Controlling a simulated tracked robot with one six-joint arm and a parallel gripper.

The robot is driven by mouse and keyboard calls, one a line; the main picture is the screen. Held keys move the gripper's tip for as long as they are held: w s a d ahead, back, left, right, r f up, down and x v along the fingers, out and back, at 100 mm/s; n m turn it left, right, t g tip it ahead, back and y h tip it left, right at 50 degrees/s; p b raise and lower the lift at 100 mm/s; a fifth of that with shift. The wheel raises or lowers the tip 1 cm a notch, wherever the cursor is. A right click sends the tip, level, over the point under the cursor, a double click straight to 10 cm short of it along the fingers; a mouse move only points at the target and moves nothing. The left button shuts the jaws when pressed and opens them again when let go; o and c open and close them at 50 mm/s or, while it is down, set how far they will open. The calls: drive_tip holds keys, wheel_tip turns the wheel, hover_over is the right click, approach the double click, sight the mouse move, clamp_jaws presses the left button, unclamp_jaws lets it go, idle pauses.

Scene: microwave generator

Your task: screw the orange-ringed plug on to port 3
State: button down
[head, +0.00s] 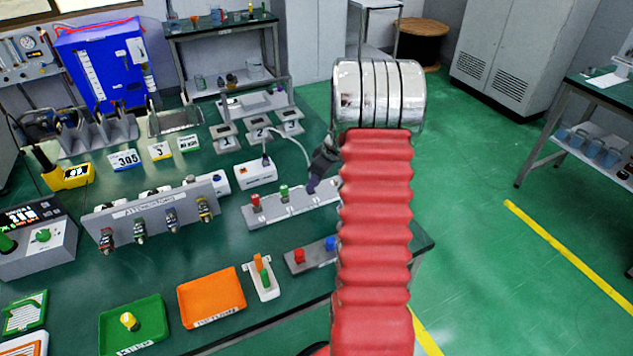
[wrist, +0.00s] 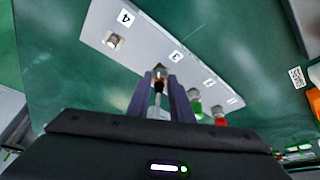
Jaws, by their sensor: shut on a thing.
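The grey port panel (head: 280,213) lies on the green bench, and its numbered face fills the middle of the wrist view (wrist: 140,32). My gripper (wrist: 161,92) is shut on the orange-ringed plug (wrist: 159,85), with dark purple fingers on both sides of it. The plug's tip is at port 3, beside the label "3"; the fingers and plug hide the contact, so I cannot tell how far it is on. A pale cable runs from the plug. In the head view my gripper (head: 315,182) is over the panel's right part, partly behind my red arm.
Green (head: 284,193) and red (head: 256,202) plugs stand on the panel near my gripper. Port 4 (wrist: 114,41) shows a bare metal connector. A white cable (head: 292,140) arches from a white box (head: 254,172) toward my gripper. A grey block with red and blue pieces (head: 313,255) sits in front.

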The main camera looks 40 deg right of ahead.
idle(0.9)
drive_tip(key=c, duration=1.6)
unclamp_jaws()
drive_tip(key=shift+o, duration=0.2)
drive_tip(key=shift+r, duration=0.1)
drive_tip(key=v, duration=1.3)
drive_tip(key=shift+s+r, duration=0.15)
drive_tip(key=shift+r, duration=0.1)
